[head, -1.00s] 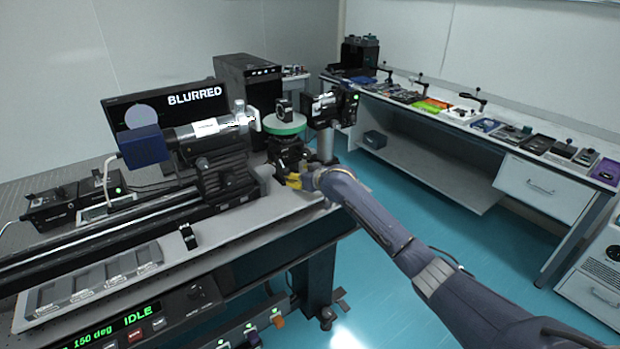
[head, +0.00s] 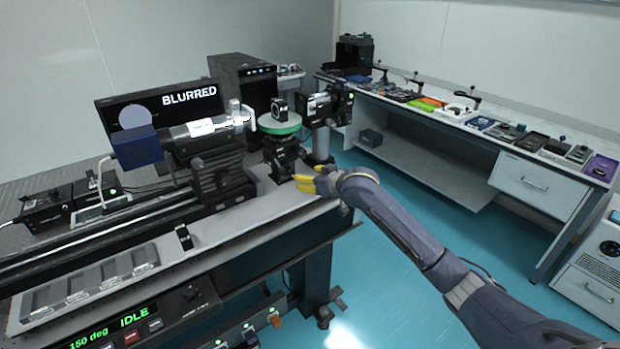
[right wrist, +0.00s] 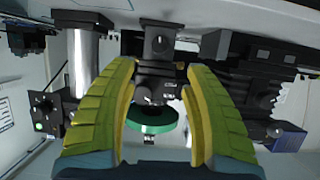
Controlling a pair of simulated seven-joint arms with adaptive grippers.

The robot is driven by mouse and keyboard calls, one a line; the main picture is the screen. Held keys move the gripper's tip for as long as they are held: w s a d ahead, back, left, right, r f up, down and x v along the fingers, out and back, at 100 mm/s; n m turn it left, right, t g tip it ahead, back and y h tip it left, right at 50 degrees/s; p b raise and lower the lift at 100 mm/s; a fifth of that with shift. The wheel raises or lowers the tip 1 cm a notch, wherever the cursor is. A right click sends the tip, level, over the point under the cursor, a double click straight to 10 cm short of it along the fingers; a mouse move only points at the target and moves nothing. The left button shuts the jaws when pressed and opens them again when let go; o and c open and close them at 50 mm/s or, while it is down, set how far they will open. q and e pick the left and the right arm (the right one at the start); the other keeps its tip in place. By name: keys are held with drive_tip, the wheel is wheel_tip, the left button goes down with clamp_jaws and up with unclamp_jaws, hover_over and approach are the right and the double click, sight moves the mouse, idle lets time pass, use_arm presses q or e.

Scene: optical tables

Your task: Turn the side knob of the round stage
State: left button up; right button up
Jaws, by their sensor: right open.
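The round stage (head: 281,125) has a green rim and sits on a dark mount near the right end of the bench. A black framed optic stands upright on it. In the right wrist view the stage (right wrist: 153,118) appears inverted between my fingers. A dark block with a round knob-like face (right wrist: 158,42) shows beyond the fingertips; I cannot tell surely that it is the side knob. My right gripper (head: 308,180), with yellow fingers, is open and empty, low in front of the stage mount. It also shows in the right wrist view (right wrist: 160,66). My left gripper is out of view.
A camera on a post (head: 325,108) stands close right of the stage. A lamp tube (head: 205,130) lies to its left. The monitor (head: 170,105) reads BLURRED, and the front panel (head: 125,325) reads IDLE.

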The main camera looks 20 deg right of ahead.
approach(291, 173)
drive_tip(key=shift+m, duration=0.3)
drive_tip(key=x, duration=1)
drive_tip(key=shift+d, duration=0.1)
idle(0.6)
drive_tip(key=shift+c, duration=0.4)
clamp_jaws()
